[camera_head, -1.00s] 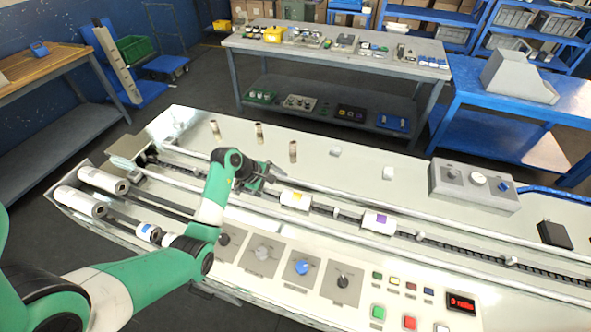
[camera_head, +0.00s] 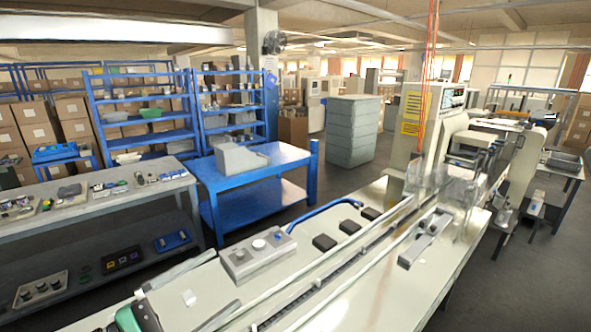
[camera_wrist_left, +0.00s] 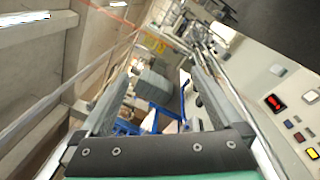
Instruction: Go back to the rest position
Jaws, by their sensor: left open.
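My left gripper (camera_head: 185,305) is at the bottom left of the head view, above the near part of the wrapper machine's white bed. Its green and dark body is cut off by the lower edge. In the left wrist view its two grey fingers (camera_wrist_left: 160,72) stand wide apart with nothing between them. My right gripper is in neither view.
The wrapper bed (camera_head: 362,315) with its rails runs to the upright machine head (camera_head: 432,125). A grey control box (camera_head: 258,256) with knobs stands on the bed. A blue bench (camera_head: 245,198) and a grey table (camera_head: 105,205) stand behind. Lit buttons (camera_wrist_left: 312,153) show at right in the wrist view.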

